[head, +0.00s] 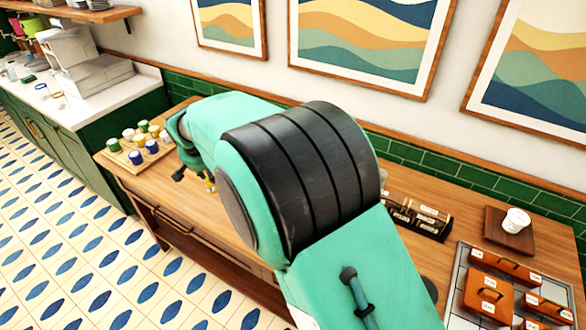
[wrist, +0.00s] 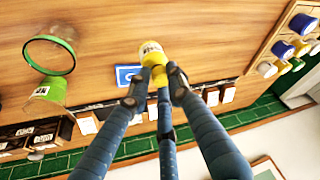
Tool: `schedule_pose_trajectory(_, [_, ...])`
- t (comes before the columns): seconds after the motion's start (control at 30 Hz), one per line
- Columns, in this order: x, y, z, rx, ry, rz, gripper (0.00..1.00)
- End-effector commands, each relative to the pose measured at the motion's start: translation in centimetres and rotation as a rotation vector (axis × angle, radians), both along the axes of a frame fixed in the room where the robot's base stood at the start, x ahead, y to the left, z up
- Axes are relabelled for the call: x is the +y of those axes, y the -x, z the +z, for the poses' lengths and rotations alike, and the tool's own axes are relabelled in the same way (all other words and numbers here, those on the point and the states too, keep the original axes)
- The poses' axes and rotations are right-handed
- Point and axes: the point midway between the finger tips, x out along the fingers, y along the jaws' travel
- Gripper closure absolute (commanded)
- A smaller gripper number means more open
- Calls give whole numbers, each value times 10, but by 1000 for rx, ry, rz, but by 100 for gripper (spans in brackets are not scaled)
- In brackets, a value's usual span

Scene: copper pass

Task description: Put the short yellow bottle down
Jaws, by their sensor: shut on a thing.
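The short yellow bottle (wrist: 152,54) has a white label and shows between the fingertips of my gripper (wrist: 157,82) in the wrist view. My gripper is shut on it. The bottle is over the wooden counter (wrist: 200,30); I cannot tell whether its base touches the wood. A blue-and-white card (wrist: 127,75) lies close beside it. In the head view my gripper (head: 193,178) is low over the counter, right of the bottle tray, and a bit of yellow (head: 210,184) shows by it. My arm hides much of the counter there.
A wooden tray (head: 111,158) holds several small bottles with coloured caps; it also shows in the wrist view (wrist: 262,48). A green-rimmed clear vessel (wrist: 48,55) stands left in the wrist view. Dark labelled boxes (head: 425,215) line the wall.

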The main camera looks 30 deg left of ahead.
Motion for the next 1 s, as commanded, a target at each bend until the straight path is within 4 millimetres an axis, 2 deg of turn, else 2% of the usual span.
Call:
schedule_pose_trajectory(0.23, [0,0,1,-1,-1,0,100])
schedule_pose_trajectory(0.37, [0,0,9,-1,-1,0,100])
schedule_pose_trajectory(0.67, [1,0,51,-2,-3,0,100])
schedule_pose_trajectory(0.87, [-21,-33,51,2,1,-66,100])
schedule_pose_trajectory(1.0, [-45,-66,51,4,1,-138,100])
